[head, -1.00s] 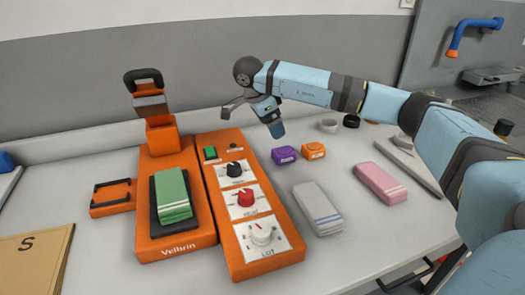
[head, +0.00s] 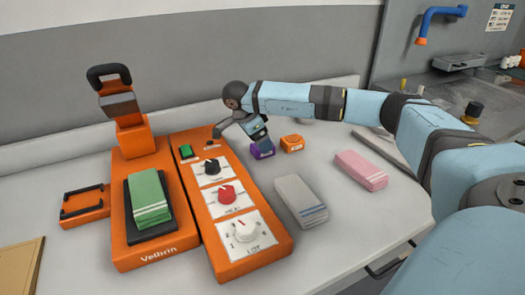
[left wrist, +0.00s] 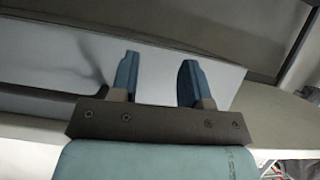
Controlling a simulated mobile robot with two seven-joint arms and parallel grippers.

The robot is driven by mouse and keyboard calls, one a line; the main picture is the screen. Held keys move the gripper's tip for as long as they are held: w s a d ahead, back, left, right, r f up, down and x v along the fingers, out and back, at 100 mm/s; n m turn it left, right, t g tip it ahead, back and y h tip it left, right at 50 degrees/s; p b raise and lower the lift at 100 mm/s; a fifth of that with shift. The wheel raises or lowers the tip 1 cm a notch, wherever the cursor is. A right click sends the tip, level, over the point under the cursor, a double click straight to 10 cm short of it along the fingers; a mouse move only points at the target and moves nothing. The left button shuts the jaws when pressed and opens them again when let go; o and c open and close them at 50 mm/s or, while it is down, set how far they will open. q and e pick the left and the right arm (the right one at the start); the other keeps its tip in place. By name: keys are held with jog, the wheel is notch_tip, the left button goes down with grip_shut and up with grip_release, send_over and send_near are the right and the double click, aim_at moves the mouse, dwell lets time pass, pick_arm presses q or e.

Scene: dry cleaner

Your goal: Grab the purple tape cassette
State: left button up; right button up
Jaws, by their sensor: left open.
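The purple tape cassette (head: 262,152) lies on the white table, right of the orange control panel. My right gripper (head: 265,144), on the arm coming in from the right, points down right at the cassette and hides part of its top. Its fingers overlap in the picture, so I cannot tell how far apart they are or whether they touch the cassette. My left gripper (left wrist: 158,65) shows only in the left wrist view. It is open with nothing between its two blue fingers.
An orange cassette (head: 292,143) sits close to the right of the purple one. A folded grey cloth (head: 299,200) and a pink cloth (head: 361,170) lie nearer. The orange control panel (head: 262,251) with knobs and the orange press (head: 126,245) with a green cloth stand left.

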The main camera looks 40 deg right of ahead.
jog(key=x, duration=0.3)
jog(key=shift+d+f, duration=0.2)
jog(key=shift+f, duration=0.1)
jog(key=c, duration=1)
jog(key=shift+r, duration=0.1)
